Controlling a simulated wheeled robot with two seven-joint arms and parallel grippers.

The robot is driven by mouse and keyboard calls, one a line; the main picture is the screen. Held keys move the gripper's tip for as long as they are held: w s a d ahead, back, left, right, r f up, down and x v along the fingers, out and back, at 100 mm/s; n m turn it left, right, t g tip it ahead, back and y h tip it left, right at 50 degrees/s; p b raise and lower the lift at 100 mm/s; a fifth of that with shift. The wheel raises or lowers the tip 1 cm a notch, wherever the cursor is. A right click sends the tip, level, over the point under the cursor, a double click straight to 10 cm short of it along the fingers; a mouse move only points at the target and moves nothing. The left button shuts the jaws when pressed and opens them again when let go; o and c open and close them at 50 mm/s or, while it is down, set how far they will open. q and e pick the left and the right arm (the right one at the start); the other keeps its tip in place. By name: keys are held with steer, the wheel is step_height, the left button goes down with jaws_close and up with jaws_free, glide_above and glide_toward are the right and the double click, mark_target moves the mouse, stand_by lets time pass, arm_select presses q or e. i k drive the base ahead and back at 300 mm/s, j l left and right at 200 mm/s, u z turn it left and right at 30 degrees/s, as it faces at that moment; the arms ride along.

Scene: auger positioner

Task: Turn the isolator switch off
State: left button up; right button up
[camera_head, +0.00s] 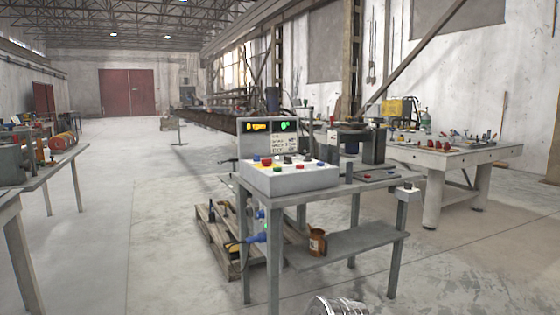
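A grey metal workbench (325,184) stands in the middle of the view. On it is a sloped control box (290,181) with red, yellow, blue and other coloured knobs or buttons. A display panel (270,139) with lit yellow and green digits rises behind it. Below the bench top, by the near left leg, are a green light and a blue connector (256,238). A small pale box (407,191) sits at the bench's right corner. I cannot tell which part is the isolator switch or how it is set.
An orange-brown can (317,242) stands on the bench's lower shelf (350,243). A wooden pallet (215,240) lies behind left. A pale table (460,153) with tools stands right; benches line the left. A shiny metal object (338,307) shows at the bottom edge. Floor is open left.

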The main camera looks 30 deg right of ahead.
mark_target(265, 162)
steer(key=i+l+z, duration=0.2)
steer(key=l, duration=0.3)
steer(key=i+l+z, duration=0.25)
steer(key=l, duration=0.25)
steer(key=i+l+z, duration=0.2)
steer(key=i+l, duration=0.2)
